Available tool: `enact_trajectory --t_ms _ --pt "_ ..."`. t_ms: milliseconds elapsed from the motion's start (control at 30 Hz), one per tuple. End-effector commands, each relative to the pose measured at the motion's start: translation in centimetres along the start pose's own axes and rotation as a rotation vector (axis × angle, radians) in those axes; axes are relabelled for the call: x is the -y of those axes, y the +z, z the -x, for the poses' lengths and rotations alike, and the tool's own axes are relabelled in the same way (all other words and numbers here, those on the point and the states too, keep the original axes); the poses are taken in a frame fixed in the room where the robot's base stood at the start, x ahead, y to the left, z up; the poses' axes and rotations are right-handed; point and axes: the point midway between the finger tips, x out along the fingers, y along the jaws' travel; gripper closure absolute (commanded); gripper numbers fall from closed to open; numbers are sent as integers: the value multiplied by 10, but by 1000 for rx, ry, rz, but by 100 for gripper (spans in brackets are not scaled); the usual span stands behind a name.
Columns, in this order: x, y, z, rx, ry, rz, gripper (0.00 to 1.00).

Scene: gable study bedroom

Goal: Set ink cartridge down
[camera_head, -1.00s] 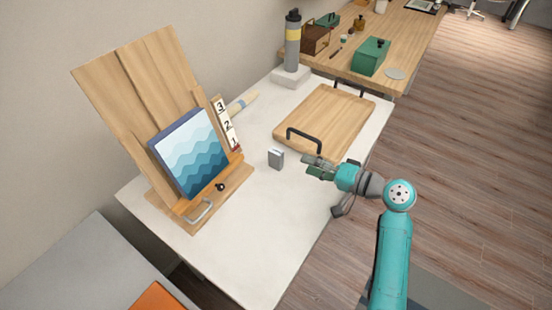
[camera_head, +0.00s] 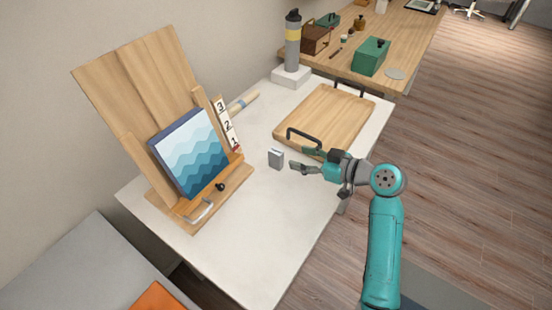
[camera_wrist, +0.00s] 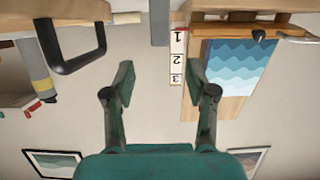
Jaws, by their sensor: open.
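The ink cartridge, which I take to be the small grey box (camera_head: 275,158), stands upright on the white table (camera_head: 262,210), between the easel and the wooden tray. My gripper (camera_head: 303,160) is open and empty just right of the box, its two fingers apart and pointing towards it. A gap shows between the fingertips and the box. The wrist view is upside down; there the grey box (camera_wrist: 159,22) shows at the top middle, in line with the space between my open fingers (camera_wrist: 160,82).
A wooden tray (camera_head: 322,118) with black handles lies close behind my gripper. A wooden easel (camera_head: 165,190) with a blue wave picture (camera_head: 190,152) stands left, beside a number strip (camera_head: 226,124). A grey bottle (camera_head: 292,45) stands at the back. The table's front part is clear.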

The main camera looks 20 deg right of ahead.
Motion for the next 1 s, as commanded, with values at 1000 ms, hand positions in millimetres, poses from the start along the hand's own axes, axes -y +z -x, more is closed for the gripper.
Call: enact_trajectory --t_ms 1000 --pt "1 0 -72 -1 0 -2 56"
